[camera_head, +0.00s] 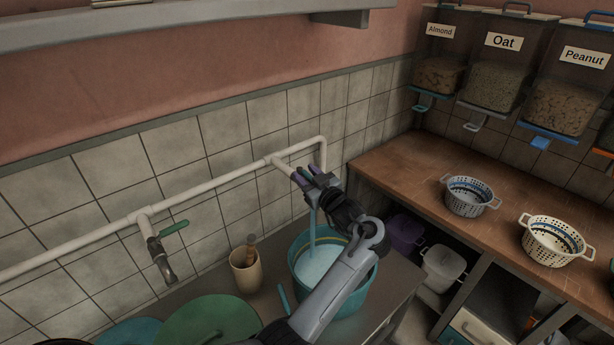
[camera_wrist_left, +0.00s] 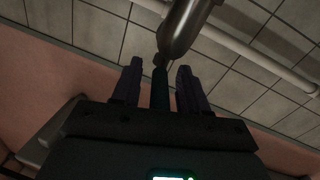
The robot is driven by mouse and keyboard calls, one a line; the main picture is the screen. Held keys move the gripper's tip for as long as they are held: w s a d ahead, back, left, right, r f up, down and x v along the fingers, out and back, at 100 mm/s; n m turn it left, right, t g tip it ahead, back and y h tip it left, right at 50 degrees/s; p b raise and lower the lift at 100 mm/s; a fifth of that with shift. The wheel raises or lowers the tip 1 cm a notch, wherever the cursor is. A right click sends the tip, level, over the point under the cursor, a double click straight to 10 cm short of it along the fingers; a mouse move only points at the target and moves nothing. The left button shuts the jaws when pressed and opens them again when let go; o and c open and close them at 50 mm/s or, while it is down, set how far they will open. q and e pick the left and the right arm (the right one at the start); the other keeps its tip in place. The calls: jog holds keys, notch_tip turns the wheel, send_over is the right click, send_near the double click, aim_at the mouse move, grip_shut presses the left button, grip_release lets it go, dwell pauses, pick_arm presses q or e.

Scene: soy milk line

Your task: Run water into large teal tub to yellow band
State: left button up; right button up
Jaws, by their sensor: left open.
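The large teal tub (camera_head: 367,292) stands on the metal counter under the right tap. A stream of water (camera_head: 312,228) falls into it, and pale blue water (camera_head: 315,266) lies inside. A thin yellow band shows on the inner wall, above the water where I can see it; my arm hides part of the tub. My left gripper (camera_head: 306,175) is at the right tap, its purple fingers on either side of the green lever. In the left wrist view the open fingers (camera_wrist_left: 160,72) straddle the dark green lever (camera_wrist_left: 160,90), with the metal tap body (camera_wrist_left: 185,28) beyond. My right gripper is out of view.
A second tap with a green lever (camera_head: 174,228) is on the white pipe (camera_head: 205,184) at left. A beige cup (camera_head: 246,277) with a tool in it and green lids (camera_head: 210,322) sit left of the tub. Two colanders (camera_head: 468,200) stand on the wooden counter.

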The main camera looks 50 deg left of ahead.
pick_arm(q)
grip_shut()
